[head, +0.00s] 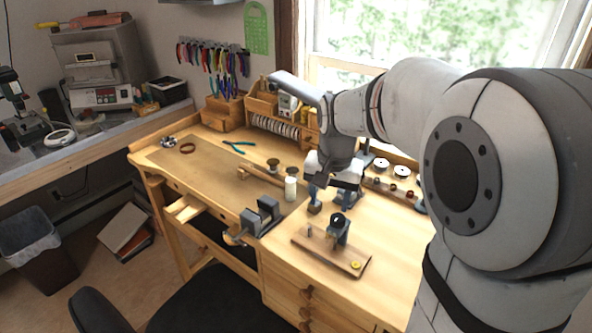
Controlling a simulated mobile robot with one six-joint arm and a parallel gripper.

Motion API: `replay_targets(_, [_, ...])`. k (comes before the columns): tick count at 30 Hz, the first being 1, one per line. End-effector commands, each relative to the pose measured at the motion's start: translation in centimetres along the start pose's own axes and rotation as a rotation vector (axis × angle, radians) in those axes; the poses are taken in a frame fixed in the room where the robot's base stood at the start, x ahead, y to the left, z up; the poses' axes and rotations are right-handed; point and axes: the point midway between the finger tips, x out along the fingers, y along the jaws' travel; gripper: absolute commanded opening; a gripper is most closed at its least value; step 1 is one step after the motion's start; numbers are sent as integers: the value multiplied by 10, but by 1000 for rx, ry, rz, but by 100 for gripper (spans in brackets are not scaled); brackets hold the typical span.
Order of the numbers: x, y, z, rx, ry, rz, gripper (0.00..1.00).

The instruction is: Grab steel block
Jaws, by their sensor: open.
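My gripper (335,184) hangs over the right part of the wooden workbench, jaws pointing down and open. I see nothing between the jaws, though they are small here. I cannot pick out the steel block with certainty. A small dark blue-grey piece (348,199) shows just below the gripper, partly hidden by it; its shape is unclear. I cannot tell whether either touches the jaws.
A grey vise (262,216) sits at the bench's front edge. A white jar (290,189) stands left of the gripper. A wooden board with a dark fixture (325,253) lies in front. Small spools and tools (400,189) line the right rear. The bench's front right is bare.

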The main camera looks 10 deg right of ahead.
Motion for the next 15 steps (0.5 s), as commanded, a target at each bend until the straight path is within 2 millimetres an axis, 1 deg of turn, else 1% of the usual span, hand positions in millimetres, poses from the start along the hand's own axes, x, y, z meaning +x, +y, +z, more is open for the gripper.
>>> replay_targets(1, [4,-7,-15,35,-15,7,53])
replay_targets(3, [11,-16,-35,94,-31,16,53])
replay_targets(6, [24,-29,-63,179,-53,31,53])
replay_targets(9, [37,-39,-84,248,-70,43,53])
replay_targets(12, [47,-46,-98,298,-80,52,53])
replay_targets(15, [54,-49,-106,328,-86,59,53])
